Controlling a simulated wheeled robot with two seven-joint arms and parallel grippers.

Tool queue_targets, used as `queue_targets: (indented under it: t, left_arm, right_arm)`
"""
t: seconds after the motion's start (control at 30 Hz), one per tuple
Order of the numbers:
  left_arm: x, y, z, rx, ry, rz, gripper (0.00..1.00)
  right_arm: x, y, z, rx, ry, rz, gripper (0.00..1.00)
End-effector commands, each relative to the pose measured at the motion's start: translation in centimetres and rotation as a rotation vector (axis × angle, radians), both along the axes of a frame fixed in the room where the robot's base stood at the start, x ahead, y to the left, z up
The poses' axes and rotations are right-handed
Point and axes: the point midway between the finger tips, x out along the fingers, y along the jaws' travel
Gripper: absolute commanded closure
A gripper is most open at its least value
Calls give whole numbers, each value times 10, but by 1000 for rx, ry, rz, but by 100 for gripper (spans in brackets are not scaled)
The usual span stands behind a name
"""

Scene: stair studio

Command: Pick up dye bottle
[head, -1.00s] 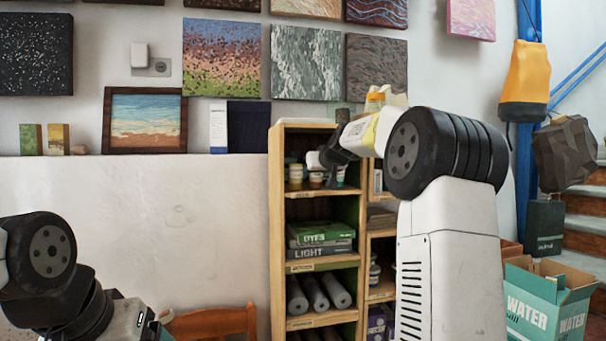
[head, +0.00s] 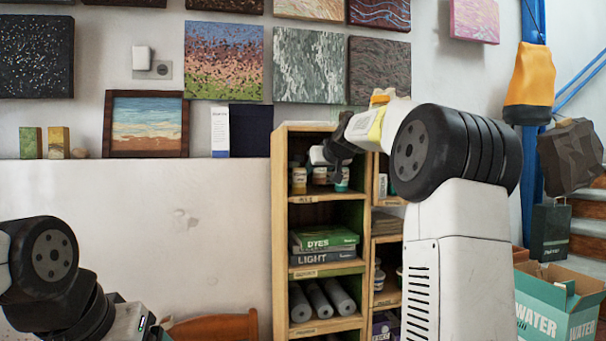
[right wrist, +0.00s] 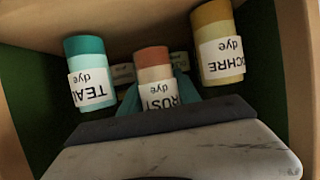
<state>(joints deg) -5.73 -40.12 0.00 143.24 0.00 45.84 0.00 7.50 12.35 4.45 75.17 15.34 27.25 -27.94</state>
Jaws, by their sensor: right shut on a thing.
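Three dye bottles stand side by side on the top shelf of the wooden shelf unit. In the right wrist view they are a rust dye bottle (right wrist: 153,68) in the middle, a teal dye bottle (right wrist: 88,75) at left and an ochre dye bottle (right wrist: 217,45) at right. The teal one (head: 341,181) and the ochre one (head: 299,178) also show in the head view. My right gripper (right wrist: 156,93) is shut on the rust bottle, a finger on each side. In the head view my right gripper (head: 320,160) partly hides that bottle. My left gripper's fingers are out of frame.
The wooden shelf unit (head: 278,225) has close side walls and a board above the bottles. An orange chair back (head: 212,325) and a water carton (head: 540,305) stand low in front.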

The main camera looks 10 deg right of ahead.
Motion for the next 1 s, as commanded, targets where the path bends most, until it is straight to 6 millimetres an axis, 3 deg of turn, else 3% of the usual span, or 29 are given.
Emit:
queue_targets:
  t: [0.37, 1.0]
  left_arm:
    - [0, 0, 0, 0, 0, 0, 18]
    - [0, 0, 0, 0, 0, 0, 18]
  right_arm:
    - [-7, -1, 12, -1, -2, -1, 100]
    - [-8, 3, 11, 0, -1, 1, 100]
